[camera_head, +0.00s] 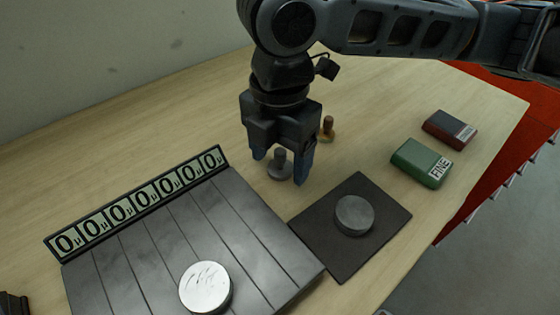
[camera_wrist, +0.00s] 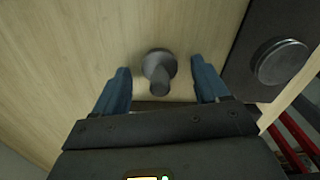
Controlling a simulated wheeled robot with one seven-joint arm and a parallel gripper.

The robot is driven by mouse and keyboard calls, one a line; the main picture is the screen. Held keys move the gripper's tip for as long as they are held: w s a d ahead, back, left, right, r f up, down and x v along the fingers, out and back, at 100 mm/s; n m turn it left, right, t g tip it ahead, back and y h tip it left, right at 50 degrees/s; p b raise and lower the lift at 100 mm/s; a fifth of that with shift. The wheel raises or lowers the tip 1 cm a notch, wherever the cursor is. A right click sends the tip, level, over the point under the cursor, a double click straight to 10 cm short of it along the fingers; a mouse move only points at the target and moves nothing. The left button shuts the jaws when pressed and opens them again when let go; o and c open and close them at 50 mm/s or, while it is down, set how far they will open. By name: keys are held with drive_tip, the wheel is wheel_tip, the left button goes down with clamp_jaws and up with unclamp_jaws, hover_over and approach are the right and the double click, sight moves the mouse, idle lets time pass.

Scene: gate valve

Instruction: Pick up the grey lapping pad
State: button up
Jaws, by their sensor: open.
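The grey lapping pad (camera_head: 279,165) is a round disc with an upright knob, standing on the wooden table. In the wrist view the pad (camera_wrist: 158,68) lies between the two blue fingers, a little beyond their tips. My gripper (camera_head: 279,168) is open above the pad, with one finger on each side of it. It also shows in the wrist view (camera_wrist: 160,70). No contact between the fingers and the pad is visible. A similar pad with a brown knob and a yellowish base (camera_head: 327,130) stands just behind the gripper to the right.
A dark mat (camera_head: 382,215) with a grey disc (camera_head: 355,215) lies right of the gripper. A grooved metal plate (camera_head: 130,260) with a number strip (camera_head: 140,203) and a shiny disc (camera_head: 205,287) is front left. Green (camera_head: 420,162) and dark red (camera_head: 449,129) blocks sit at right.

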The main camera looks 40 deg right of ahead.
drive_tip(key=shift+c, duration=0.4)
drive_tip(key=c, duration=1.2)
drive_tip(key=shift+o, duration=0.2)
drive_tip(key=shift+r, duration=0.5)
drive_tip(key=r, duration=0.1)
drive_tip(key=d+r, duration=0.1)
drive_tip(key=r, duration=0.1)
drive_tip(key=shift+r, duration=0.3)
drive_tip(key=d+r+b, duration=0.1)
drive_tip(key=d+r, duration=0.5)
drive_tip(key=d, duration=0.4)
drive_tip(key=shift+s+d+r, duration=0.2)
drive_tip(key=shift+s+d, duration=0.15)
drive_tip(key=shift+s, duration=0.1)
